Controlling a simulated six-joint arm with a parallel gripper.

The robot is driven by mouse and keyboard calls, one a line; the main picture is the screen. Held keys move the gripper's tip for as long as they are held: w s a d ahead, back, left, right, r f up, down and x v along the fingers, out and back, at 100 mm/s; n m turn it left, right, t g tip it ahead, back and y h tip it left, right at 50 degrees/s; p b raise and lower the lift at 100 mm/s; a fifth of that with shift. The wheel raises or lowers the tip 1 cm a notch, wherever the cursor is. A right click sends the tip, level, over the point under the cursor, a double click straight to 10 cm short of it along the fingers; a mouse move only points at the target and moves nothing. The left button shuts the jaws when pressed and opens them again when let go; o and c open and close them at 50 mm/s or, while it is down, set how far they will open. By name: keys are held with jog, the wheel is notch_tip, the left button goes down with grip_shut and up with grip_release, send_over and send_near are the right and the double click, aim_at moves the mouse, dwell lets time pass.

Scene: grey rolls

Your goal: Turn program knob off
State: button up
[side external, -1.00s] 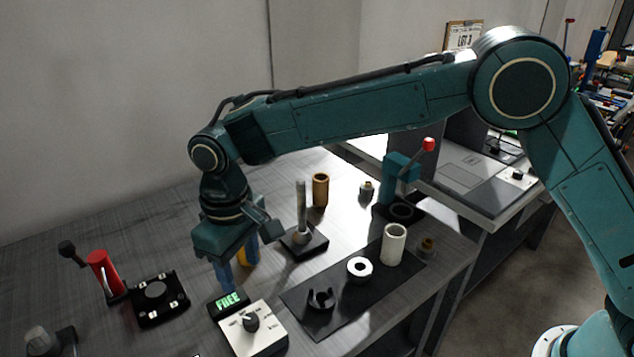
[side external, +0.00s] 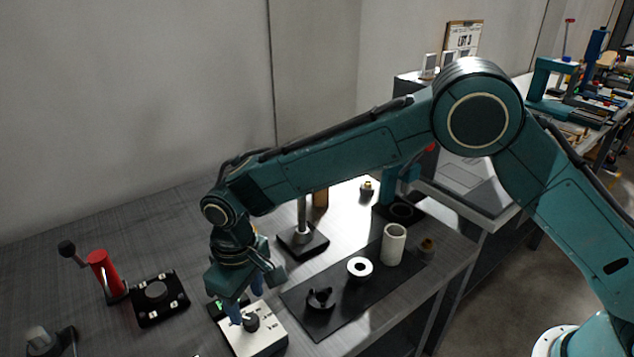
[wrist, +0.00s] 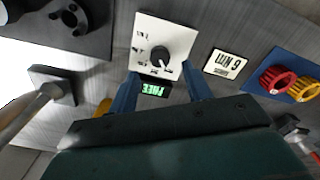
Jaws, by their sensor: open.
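The program knob (wrist: 159,57) is a dark round knob with a pointer on a white panel (wrist: 180,28) with printed marks. In the side view the knob (side external: 251,323) sits on the white box (side external: 262,345). My gripper (wrist: 158,82) is open, with its two blue fingers at the panel's near edge. In the wrist view the knob lies just beyond the fingertips, about midway between them. In the side view my gripper (side external: 244,322) is low over the panel, its fingers beside the knob. Contact cannot be told. A small green-lit display (wrist: 156,89) shows between the fingers.
A dark mat (side external: 330,322) with a black clip, a white ring and a white cylinder (side external: 393,244) lies to the right. A rod on a base (side external: 303,240) stands behind. A black plate (side external: 158,298) and red lever (side external: 104,274) are left. A label (wrist: 224,64) lies beside the panel.

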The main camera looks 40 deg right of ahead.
aim_at(250, 318)
jog(key=shift+f, duration=2.85)
jog(key=c, duration=1)
